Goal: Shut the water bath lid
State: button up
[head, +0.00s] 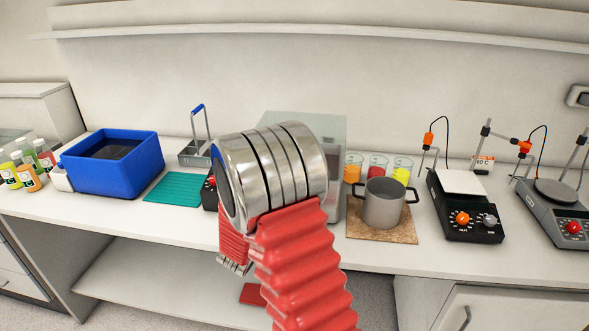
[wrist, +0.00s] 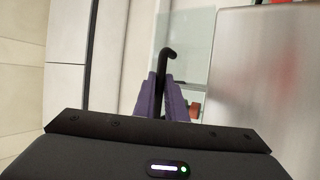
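The water bath is mostly hidden behind my arm in the head view; a strip of its grey side (head: 337,205) and a dark part with a red knob (head: 211,182) show. Its clear lid (head: 325,125) stands raised behind my arm. In the wrist view, the bath's metal body (wrist: 265,75) fills the right and the clear lid (wrist: 172,35) shows at the top middle. A black hooked handle (wrist: 168,51) runs down between the purple fingers of my gripper (wrist: 162,82), which look closed on it. In the head view my gripper's fingertips are hidden by my arm.
A pot (head: 383,204) stands on a cork mat to the right, with beakers behind it. A hotplate (head: 465,212) and another stirrer (head: 560,205) are further right. A blue tub (head: 115,172), teal mat (head: 175,190) and bottles are left. A shelf (head: 300,30) runs above.

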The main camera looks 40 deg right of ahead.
jog(key=v, duration=1.3)
jog(key=shift+s+a, duration=0.15)
jog(key=shift+a, duration=0.25)
jog(key=shift+f, duration=0.1)
